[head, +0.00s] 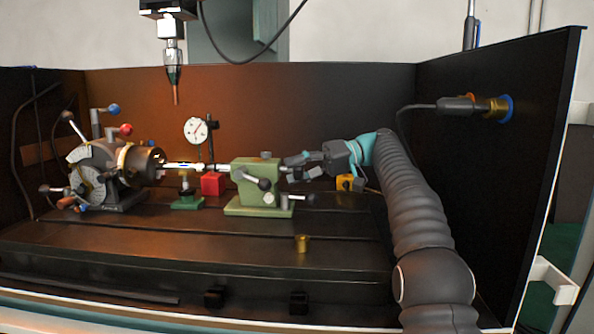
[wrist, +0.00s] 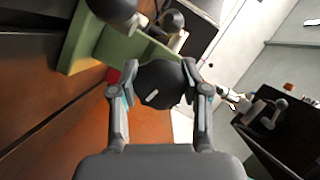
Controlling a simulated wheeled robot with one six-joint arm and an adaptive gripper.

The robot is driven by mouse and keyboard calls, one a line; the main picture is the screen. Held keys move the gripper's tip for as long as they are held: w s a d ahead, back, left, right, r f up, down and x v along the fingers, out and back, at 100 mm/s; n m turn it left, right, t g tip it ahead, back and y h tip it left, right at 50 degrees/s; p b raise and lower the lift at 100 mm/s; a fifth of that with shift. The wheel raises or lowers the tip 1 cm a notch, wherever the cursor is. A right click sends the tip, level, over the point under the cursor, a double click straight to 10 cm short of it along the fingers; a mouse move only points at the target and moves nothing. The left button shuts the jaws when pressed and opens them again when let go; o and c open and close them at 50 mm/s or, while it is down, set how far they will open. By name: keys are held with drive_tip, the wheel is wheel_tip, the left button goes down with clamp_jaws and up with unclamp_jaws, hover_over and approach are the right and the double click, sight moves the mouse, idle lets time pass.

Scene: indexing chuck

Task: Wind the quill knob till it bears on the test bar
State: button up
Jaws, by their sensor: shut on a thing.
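The green tailstock (head: 252,188) stands on the dark bed, and my gripper (head: 296,166) reaches it from the right. In the wrist view my gripper (wrist: 155,88) is shut on the round black quill knob (wrist: 160,82), which has a short white mark on its face. The test bar (head: 190,166) is a thin bright rod between the chuck (head: 140,164) and the tailstock. Whether the quill tip touches the bar's end is too small to tell. The tailstock's green body (wrist: 88,38) fills the upper left of the wrist view.
A dial gauge (head: 196,130) stands behind the bar on a red base (head: 212,184). A small green jack (head: 187,198) is below the bar. Black-knobbed levers (head: 264,184) project from the tailstock. A brass cup (head: 302,243) stands on the clear front bed. A spindle (head: 174,70) hangs above.

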drive_tip(key=m+g+y, duration=0.1)
drive_tip(key=m, duration=0.2)
drive_tip(key=shift+m, duration=0.4)
drive_tip(key=m+y, duration=0.1)
drive_tip(key=m, duration=0.2)
drive_tip(key=shift+g, duration=0.4)
drive_tip(key=m+y, duration=0.1)
drive_tip(key=m, duration=0.3)
drive_tip(key=m+t+y, duration=0.1)
drive_tip(key=m+y, duration=0.1)
drive_tip(key=m, duration=0.2)
drive_tip(key=shift+y, duration=0.3)
drive_tip(key=o, duration=0.9)
